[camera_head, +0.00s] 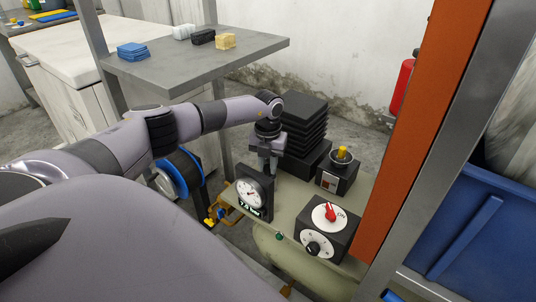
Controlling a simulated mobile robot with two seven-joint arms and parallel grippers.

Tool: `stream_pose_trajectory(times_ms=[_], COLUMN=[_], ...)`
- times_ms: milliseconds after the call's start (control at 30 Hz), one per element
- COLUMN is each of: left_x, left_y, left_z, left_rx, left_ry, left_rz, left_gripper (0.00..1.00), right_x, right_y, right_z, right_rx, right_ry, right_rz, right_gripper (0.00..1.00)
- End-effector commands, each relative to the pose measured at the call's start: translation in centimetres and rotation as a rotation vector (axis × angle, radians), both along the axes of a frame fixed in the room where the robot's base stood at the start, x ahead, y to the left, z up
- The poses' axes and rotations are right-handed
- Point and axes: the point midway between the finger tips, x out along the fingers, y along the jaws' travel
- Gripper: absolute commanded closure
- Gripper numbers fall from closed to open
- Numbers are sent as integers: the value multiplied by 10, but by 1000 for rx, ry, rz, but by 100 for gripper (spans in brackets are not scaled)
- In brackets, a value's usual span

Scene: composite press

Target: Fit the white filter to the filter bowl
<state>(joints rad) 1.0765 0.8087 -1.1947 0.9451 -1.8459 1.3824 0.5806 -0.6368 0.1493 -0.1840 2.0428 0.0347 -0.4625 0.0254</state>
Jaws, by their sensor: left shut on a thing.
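My left gripper (268,166) points down just behind the gauge unit (252,194), on the left part of the green machine top. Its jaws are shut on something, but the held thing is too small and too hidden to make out. I cannot clearly pick out the white filter or the filter bowl in the head view. My right gripper is not in view.
A black ribbed stack (304,125) stands close behind my left gripper. To its right are a small box with a yellow knob (342,153) and a box with a red switch (330,212). An orange post (425,130) bounds the right. A grey shelf (190,62) lies behind.

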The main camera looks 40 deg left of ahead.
Motion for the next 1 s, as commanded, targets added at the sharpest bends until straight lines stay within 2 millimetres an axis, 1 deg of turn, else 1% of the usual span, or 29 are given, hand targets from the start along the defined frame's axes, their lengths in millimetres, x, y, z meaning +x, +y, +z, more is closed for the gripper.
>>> stream_pose_trajectory(times_ms=[267, 300, 333, 367, 700, 767, 1000], left_x=[0, 0, 0, 0, 0, 0, 0], left_y=[0, 0, 0, 0, 0, 0, 0], left_z=[-2, -2, -2, -2, -1, 7, 47], left_rx=[0, 0, 0, 0, 0, 0, 0], left_ry=[1, 1, 1, 1, 0, -1, -1], left_rz=[0, 0, 0, 0, 0, 0, 0], left_gripper=[100, 64, 54, 47, 47, 47, 47], right_x=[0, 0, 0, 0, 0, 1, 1], right_y=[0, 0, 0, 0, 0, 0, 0], right_z=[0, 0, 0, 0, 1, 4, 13], right_rx=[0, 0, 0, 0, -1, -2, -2], right_ry=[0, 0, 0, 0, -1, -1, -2], right_rz=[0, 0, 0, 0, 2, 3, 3], right_gripper=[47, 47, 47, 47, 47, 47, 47])
